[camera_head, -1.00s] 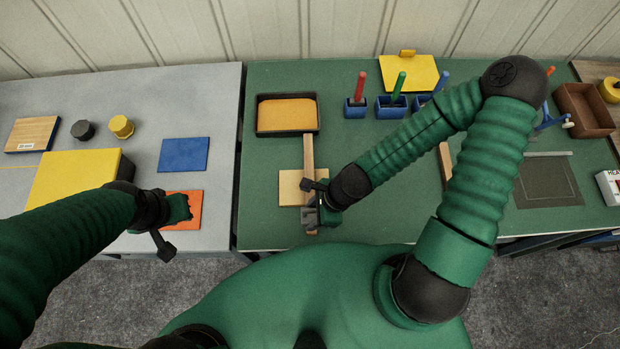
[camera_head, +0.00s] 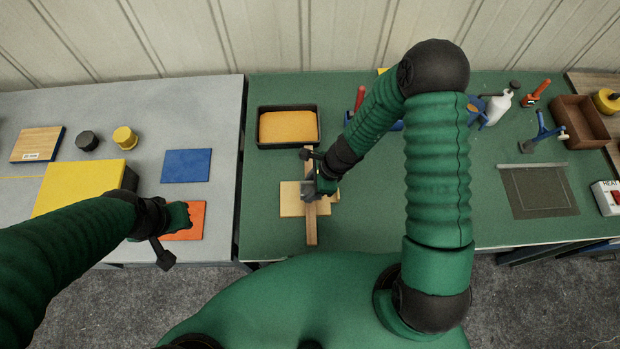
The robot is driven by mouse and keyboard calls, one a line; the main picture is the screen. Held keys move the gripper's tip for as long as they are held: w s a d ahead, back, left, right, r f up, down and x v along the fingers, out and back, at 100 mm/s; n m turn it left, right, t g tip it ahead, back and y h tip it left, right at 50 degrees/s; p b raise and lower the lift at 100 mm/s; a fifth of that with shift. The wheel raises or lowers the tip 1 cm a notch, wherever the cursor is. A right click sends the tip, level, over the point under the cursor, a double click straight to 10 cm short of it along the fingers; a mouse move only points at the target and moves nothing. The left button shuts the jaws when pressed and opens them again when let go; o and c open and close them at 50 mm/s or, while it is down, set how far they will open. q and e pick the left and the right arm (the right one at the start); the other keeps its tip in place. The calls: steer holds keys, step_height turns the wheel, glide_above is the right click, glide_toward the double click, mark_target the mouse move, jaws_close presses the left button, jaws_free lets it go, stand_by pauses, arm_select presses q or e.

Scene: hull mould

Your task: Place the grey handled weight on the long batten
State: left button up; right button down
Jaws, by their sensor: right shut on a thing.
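The long batten (camera_head: 311,232) is a narrow pale wooden strip lying front to back on the green table, across a light wooden board (camera_head: 290,200). My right gripper (camera_head: 309,176) is over the batten's middle, shut on the grey handled weight (camera_head: 308,188). Only a small grey part of the weight shows beside the fingers, at the batten. I cannot tell whether it touches the wood. My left gripper (camera_head: 168,232) is over an orange square (camera_head: 190,222) on the grey table; its jaw opening is not clear.
A black tray of orange-yellow material (camera_head: 288,127) stands behind the batten. My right arm hides part of the tool holders. A dark mat (camera_head: 540,190), a brown bin (camera_head: 582,115) and a white heat box (camera_head: 607,195) are at right. A yellow block (camera_head: 80,185) is at left.

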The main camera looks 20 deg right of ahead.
mark_target(310, 186)
steer(key=shift+w+d, duration=0.3)
steer(key=shift+w, duration=0.65)
steer(key=shift+w+f+p, duration=0.2)
steer(key=shift+f+p, duration=0.1)
steer(key=shift+p, duration=0.1)
step_height(310, 186, down, 2)
steer(key=shift+f, duration=0.5)
arm_select(q)
step_height(310, 186, up, 2)
steer(key=shift+a+r, duration=0.1)
arm_select(e)
steer(key=shift+f, duration=0.1)
steer(key=c, duration=1)
jaws_free()
steer(key=shift+o, duration=1.3)
steer(key=shift+s, duration=0.1)
arm_select(q)
steer(key=shift+s, duration=0.15)
